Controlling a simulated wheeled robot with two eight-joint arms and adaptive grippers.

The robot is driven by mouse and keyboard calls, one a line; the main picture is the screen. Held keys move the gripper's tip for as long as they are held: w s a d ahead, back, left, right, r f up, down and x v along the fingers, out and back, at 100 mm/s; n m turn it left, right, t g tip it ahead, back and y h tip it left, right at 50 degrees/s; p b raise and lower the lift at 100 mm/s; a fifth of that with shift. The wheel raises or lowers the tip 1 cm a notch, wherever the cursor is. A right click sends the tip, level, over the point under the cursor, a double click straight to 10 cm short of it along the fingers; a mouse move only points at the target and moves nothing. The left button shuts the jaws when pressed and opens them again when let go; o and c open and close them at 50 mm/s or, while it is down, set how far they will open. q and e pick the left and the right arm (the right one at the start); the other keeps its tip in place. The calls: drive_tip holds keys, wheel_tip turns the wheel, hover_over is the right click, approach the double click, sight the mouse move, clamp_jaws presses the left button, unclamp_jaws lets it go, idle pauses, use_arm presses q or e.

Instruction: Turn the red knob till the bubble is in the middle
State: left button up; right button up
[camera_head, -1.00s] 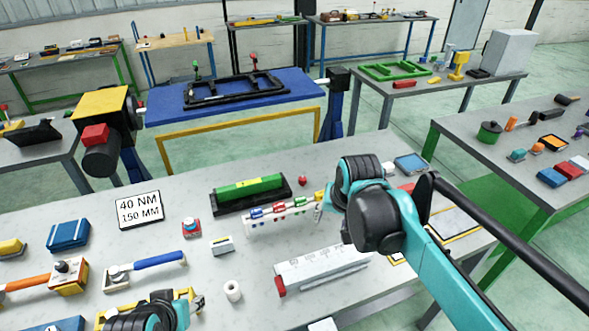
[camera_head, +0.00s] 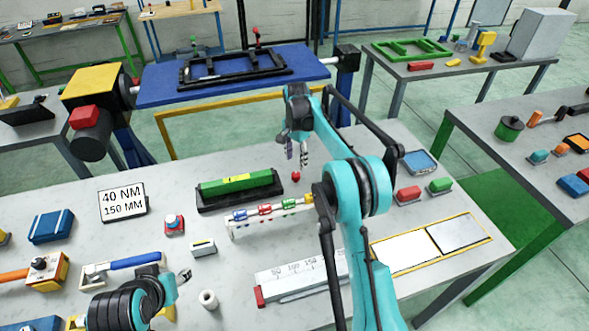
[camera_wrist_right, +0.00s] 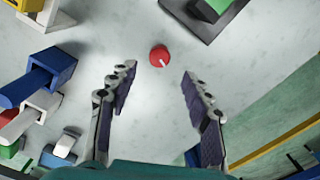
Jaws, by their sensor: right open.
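The red knob (camera_head: 296,176) is a small round piece on the grey table, beside the right end of the green level (camera_head: 215,188) in its black base (camera_head: 242,199). The level has a yellow patch, but I cannot make out the bubble. My right gripper (camera_head: 299,158) points down near the knob, open and empty. In the right wrist view the knob (camera_wrist_right: 159,56), with a white mark on top, shows ahead between the open fingertips (camera_wrist_right: 158,72), not touching them. My left gripper (camera_head: 180,281) is low at the left, small and partly hidden by its own arm.
A rack of coloured clips (camera_head: 264,210) stands just in front of the level. The table around the knob is clear.

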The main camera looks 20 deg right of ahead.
sight(296, 174)
wheel_tip(296, 174, down, 7)
drive_tip(key=shift+f+b, duration=0.15)
drive_tip(key=shift+b, duration=0.8)
clamp_jaws()
